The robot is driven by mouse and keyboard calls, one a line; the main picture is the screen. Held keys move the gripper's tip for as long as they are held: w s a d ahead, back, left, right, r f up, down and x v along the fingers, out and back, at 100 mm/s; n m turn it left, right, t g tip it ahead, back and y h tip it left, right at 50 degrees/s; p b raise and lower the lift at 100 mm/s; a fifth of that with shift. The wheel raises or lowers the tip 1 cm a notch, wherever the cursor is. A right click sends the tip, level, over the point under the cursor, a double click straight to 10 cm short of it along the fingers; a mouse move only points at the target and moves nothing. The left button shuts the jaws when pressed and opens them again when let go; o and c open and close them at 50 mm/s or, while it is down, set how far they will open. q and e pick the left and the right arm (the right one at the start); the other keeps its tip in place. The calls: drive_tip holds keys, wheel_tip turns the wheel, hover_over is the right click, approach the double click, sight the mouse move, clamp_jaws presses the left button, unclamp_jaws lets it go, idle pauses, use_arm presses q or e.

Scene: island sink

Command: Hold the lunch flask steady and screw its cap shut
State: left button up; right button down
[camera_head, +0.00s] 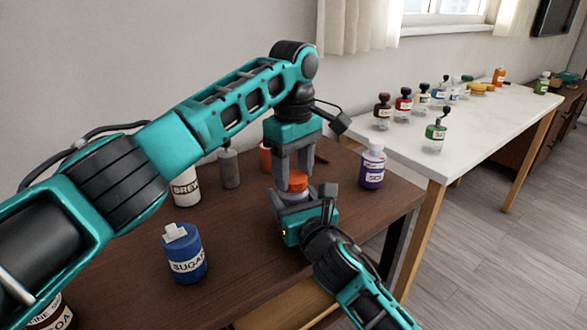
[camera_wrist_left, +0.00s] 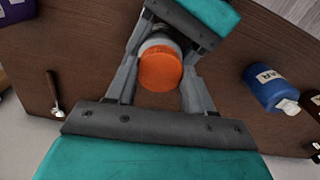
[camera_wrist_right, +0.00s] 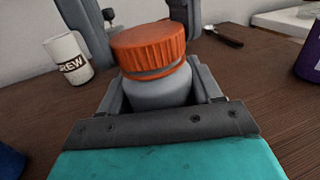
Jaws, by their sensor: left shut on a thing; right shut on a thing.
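The lunch flask (camera_wrist_right: 160,88) is a grey, rounded jar, upright above the brown table. Its orange ribbed cap (camera_wrist_right: 148,45) sits on its mouth, with a narrow grey band visible under the rim. My left gripper (camera_head: 297,174) comes down from above and is shut on the cap; its fingers flank the orange cap (camera_wrist_left: 160,69) in the left wrist view. My right gripper (camera_head: 296,203) reaches in from the front right, low, and is shut on the flask body. The fingers hide much of the flask in the head view. I cannot tell how tightly the cap sits.
A blue sugar jar (camera_head: 185,254) stands in front on the left. A white brew can (camera_head: 186,188), grey cylinder (camera_head: 229,168) and orange container (camera_head: 265,158) stand behind. A purple bottle (camera_head: 372,166) stands to the right. A spoon (camera_wrist_left: 54,95) lies nearby. A white table (camera_head: 470,126) holds several bottles.

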use_arm(q)
drive_tip(key=m, duration=0.5)
drive_tip(key=shift+m, duration=0.3)
drive_tip(key=m, duration=1)
drive_tip(key=shift+m, duration=0.3)
drive_tip(key=m, duration=0.8)
drive_tip(key=shift+m, duration=0.4)
drive_tip(key=m, duration=0.3)
drive_tip(key=shift+f+m, duration=0.1)
drive_tip(key=shift+m, duration=0.2)
drive_tip(key=m, duration=0.4)
drive_tip(key=o, duration=1.2)
drive_tip(key=shift+o, duration=0.2)
wheel_tip(320, 180, up, 12)
